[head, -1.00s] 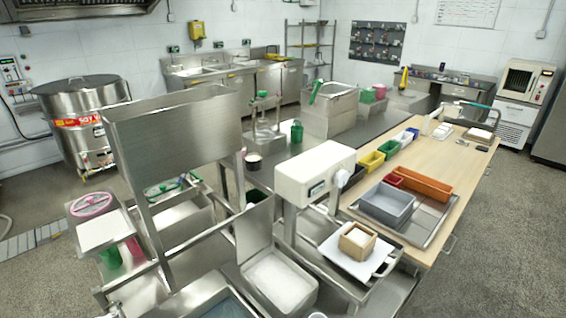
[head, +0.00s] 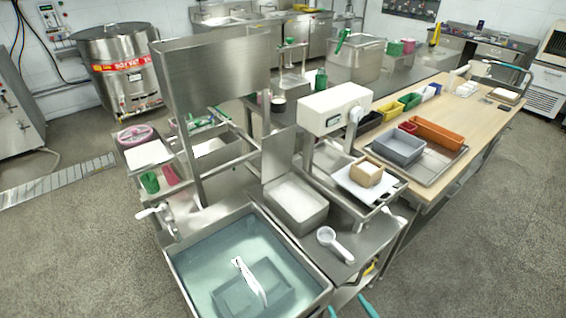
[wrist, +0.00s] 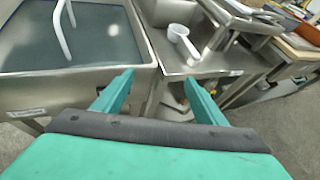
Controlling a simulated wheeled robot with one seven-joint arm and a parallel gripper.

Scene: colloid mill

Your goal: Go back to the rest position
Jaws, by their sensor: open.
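My gripper (wrist: 158,90) shows in the wrist view with its two green fingers spread wide apart and nothing between them. It hangs in front of the sink's front edge and the steel counter. In the head view only the green fingertips (head: 350,309) show at the bottom edge, below the counter with the scoop. No object is in my gripper.
A water-filled sink (head: 245,270) is left of my gripper. A white scoop (head: 335,243) lies on the steel counter beside it. A wooden box (head: 367,172) sits on a scale right of that. Open floor (head: 470,250) lies to the right.

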